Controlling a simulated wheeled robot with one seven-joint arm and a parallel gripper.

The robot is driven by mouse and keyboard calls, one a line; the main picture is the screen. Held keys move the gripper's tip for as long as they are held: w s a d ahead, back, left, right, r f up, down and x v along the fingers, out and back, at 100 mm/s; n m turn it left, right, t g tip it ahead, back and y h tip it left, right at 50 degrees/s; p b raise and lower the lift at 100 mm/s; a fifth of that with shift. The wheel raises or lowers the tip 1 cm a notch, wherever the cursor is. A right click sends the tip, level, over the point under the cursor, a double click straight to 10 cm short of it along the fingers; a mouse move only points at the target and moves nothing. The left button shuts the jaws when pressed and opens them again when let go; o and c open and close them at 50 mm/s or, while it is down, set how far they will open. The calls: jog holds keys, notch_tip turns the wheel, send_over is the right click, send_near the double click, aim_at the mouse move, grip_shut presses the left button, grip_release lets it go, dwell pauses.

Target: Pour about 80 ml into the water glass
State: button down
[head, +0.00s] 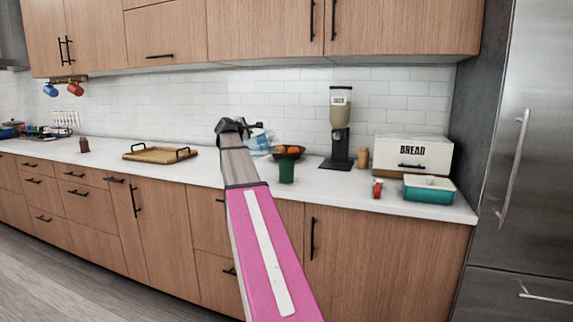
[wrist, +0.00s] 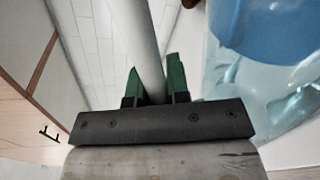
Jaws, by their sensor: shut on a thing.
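A clear, bluish pitcher (head: 262,143) hangs at the end of my arm, above the counter, in the head view. My gripper (wrist: 158,80) is shut on its pale, rod-like handle (wrist: 138,40) in the wrist view, with a green finger on each side. The pitcher's clear body and a blue part (wrist: 275,30) fill the right of the wrist view. I cannot tell its exact tilt or water level. A dark green cup (head: 286,172), perhaps the water glass, stands on the counter just right of and below the pitcher. Its inside is not visible.
A fruit bowl (head: 290,153) stands behind the green cup. To the right are a black dispenser (head: 338,130), a small jar (head: 363,158), a bread box (head: 412,153), a red item (head: 377,188) and a teal container (head: 429,191). A wooden tray (head: 160,154) lies left; counter between is clear.

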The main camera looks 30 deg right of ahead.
jog(key=shift+s+d+r, duration=0.15)
jog(key=shift+r, duration=0.25)
jog(key=shift+s+d+r+m, duration=0.15)
jog(key=shift+r+m, duration=0.2)
jog(key=shift+m, duration=0.05)
jog(key=shift+s+d+r+m+p, duration=0.6)
jog(key=shift+s+d+r+p, duration=0.05)
jog(key=shift+s+d+r, duration=0.2)
jog(key=shift+s+d+r+t+y+p, duration=0.2)
jog(key=shift+t+y+p, duration=0.1)
jog(key=shift+p, duration=0.1)
dwell(2.0)
jog(key=shift+n, duration=0.6)
jog(key=w+a+f, duration=0.2)
jog(key=shift+w+a+f, duration=0.1)
jog(key=shift+w+a, duration=0.15)
jog(key=shift+w, duration=0.05)
jog(key=shift+f, duration=0.35)
jog(key=shift+w+a+f+n, duration=0.25)
jog(key=shift+f+n, duration=0.15)
jog(key=shift+f, duration=0.1)
jog(key=shift+w+a+f+n, duration=0.15)
jog(key=shift+a+f+n, duration=0.05)
jog(key=shift+f+n, duration=0.25)
jog(key=shift+f+g+h, duration=0.15)
jog(key=shift+g+h, duration=0.25)
